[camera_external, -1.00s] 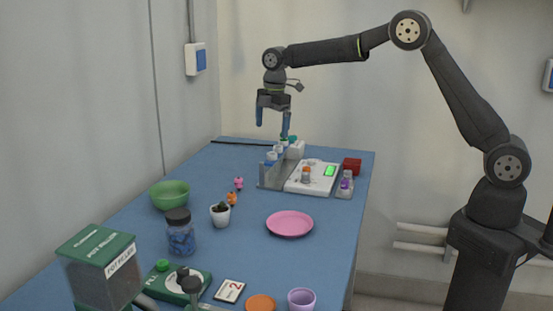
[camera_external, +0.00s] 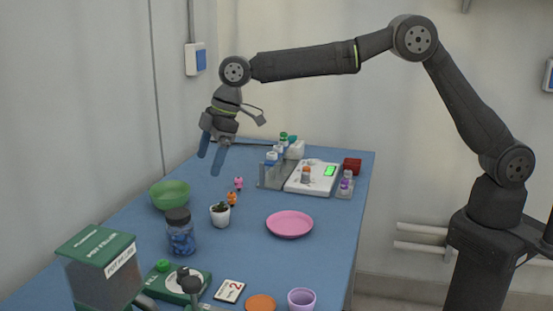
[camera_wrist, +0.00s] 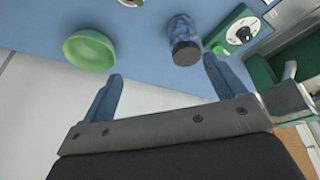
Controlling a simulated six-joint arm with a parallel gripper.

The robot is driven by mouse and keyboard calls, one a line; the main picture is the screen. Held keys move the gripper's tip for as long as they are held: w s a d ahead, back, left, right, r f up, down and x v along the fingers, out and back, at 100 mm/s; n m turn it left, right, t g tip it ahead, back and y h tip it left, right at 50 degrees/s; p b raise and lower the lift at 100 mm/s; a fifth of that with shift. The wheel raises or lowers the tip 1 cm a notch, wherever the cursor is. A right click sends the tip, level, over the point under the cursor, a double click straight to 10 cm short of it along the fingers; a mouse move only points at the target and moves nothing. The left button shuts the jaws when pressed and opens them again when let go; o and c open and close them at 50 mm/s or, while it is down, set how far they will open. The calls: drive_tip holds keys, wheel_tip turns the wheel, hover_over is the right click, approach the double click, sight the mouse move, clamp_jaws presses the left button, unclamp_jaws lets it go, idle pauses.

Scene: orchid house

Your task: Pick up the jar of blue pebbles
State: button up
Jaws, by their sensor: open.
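The jar of blue pebbles (camera_external: 181,236) stands upright on the blue table, with a dark lid and clear walls. In the wrist view the jar (camera_wrist: 183,40) shows beyond my fingertips, between their lines but closer to the right finger. My gripper (camera_external: 211,160) is open and empty, tilted, in the air above the far left part of the table. Its two blue fingers (camera_wrist: 160,70) are spread apart in the wrist view. The gripper is well above and behind the jar, not touching it.
A green bowl (camera_external: 170,195) and a small potted plant (camera_external: 220,214) stand close to the jar. A green device (camera_external: 182,284) and a pot filler box (camera_external: 100,268) are in front. A pink plate (camera_external: 290,224) lies to the right. The wall is close on the left.

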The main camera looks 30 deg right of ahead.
approach(186, 213)
drive_tip(key=x, duration=0.8)
drive_tip(key=shift+a+f, duration=0.1)
drive_tip(key=shift+f, duration=0.3)
drive_tip(key=shift+y, duration=0.3)
drive_tip(key=shift+w+x, duration=0.15)
drive_tip(key=shift+x, duration=1.3)
drive_tip(key=shift+w+x, duration=0.15)
drive_tip(key=shift+x, duration=1.3)
drive_tip(key=c, duration=1.3)
drive_tip(key=shift+r+m, duration=0.15)
drive_tip(key=shift+m, duration=0.15)
drive_tip(key=shift+c, duration=0.3)
drive_tip(key=shift+r, duration=0.1)
